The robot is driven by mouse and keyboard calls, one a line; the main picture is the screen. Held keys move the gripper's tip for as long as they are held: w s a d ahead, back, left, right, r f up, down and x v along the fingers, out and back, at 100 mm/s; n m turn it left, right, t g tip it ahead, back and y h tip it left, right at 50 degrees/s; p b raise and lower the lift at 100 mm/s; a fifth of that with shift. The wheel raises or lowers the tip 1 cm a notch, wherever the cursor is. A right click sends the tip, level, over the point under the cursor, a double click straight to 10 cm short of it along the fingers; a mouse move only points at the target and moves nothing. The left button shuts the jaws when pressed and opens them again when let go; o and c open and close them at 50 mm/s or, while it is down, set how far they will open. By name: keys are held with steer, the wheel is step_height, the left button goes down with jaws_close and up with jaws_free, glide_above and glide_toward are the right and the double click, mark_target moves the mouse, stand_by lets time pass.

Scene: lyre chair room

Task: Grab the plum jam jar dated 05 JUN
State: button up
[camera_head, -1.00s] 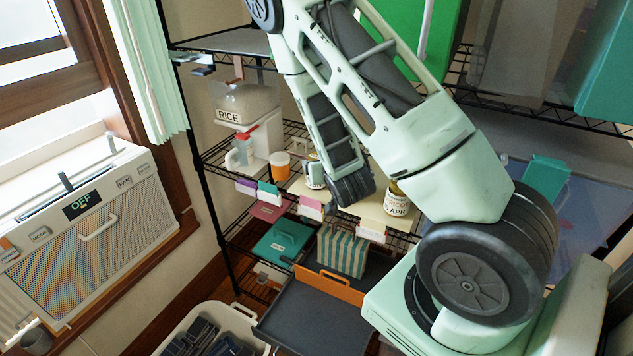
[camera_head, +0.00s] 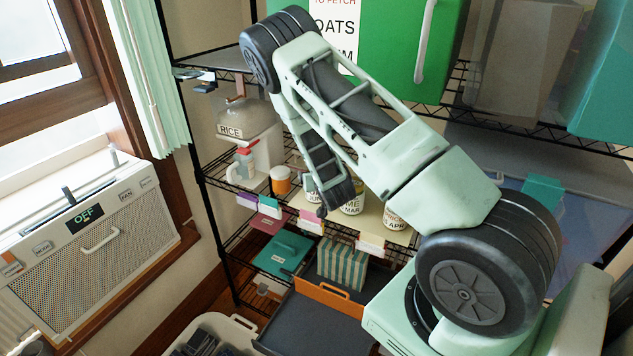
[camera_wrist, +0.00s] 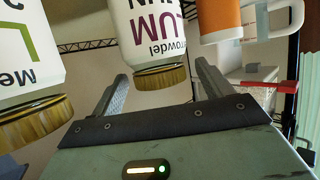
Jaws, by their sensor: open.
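The plum jam jar is a white-labelled jar with a gold lid. It appears inverted in the wrist view (camera_wrist: 146,38), with purple letters "UM" and "UN" in the date line; the day is cut off. My gripper (camera_wrist: 161,74) is open and empty, its two fingers on either side of the jar's lid in the picture. Whether they reach around it I cannot tell. In the head view the plum jar (camera_head: 311,188) stands on the middle shelf, partly hidden by my arm, and my fingers cannot be made out.
A lime jar marked MAR (camera_head: 352,203) stands close beside the plum jar, with an APR jar (camera_head: 394,217) farther right. An orange cup (camera_head: 280,181) and a white jug (camera_head: 243,168) stand to the left. Another shelf (camera_head: 222,62) runs above.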

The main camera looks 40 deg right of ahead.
steer(key=shift+w+d+f, duration=0.2)
steer(key=shift+w+d, duration=0.15)
steer(key=shift+w, duration=0.2)
steer(key=c, duration=1.2)
steer(key=shift+c, duration=0.7)
steer(key=shift+r, duration=0.1)
